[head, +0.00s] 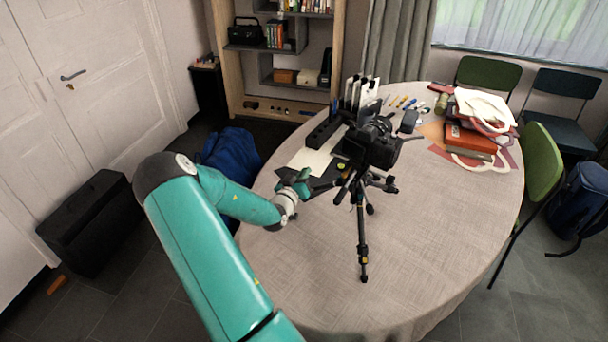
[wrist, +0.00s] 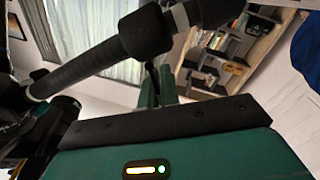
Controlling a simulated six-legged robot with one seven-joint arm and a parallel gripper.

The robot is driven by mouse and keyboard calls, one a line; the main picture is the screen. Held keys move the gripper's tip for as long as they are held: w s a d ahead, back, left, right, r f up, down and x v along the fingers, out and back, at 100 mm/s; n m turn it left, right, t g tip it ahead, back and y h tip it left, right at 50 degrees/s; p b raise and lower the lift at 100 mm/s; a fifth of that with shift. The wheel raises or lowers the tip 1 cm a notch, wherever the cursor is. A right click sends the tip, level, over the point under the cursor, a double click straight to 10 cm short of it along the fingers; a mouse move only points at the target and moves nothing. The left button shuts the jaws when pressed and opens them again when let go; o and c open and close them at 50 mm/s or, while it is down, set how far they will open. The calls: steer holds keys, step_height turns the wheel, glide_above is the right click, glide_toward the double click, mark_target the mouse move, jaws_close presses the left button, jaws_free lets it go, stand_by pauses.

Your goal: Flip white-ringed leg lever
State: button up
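A small black tripod (head: 362,235) stands on the table (head: 440,250) and carries a black camera (head: 372,143). My gripper (head: 305,180) is at the tripod's left side, close to its legs. In the wrist view a black tripod leg (wrist: 90,72) runs diagonally across the top, with a thick dark collar (wrist: 146,34) and a pale whitish ring (wrist: 181,16) beside it. My gripper's fingers (wrist: 158,88) stand close together just below the collar. A thin dark piece shows between them; I cannot tell if they touch it. The leg lever is not clearly visible.
Books and a white bag (head: 484,108) lie at the table's right. Pens (head: 402,102), a black strip-shaped box (head: 322,133) and papers (head: 312,160) lie behind the tripod. Chairs stand at the right. The table's front is clear.

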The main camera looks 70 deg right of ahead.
steer(key=o, duration=0.4)
steer(key=a, duration=1.3)
steer(key=shift+w+a, duration=0.15)
steer(key=shift+a, duration=0.25)
steer(key=shift+f, duration=0.1)
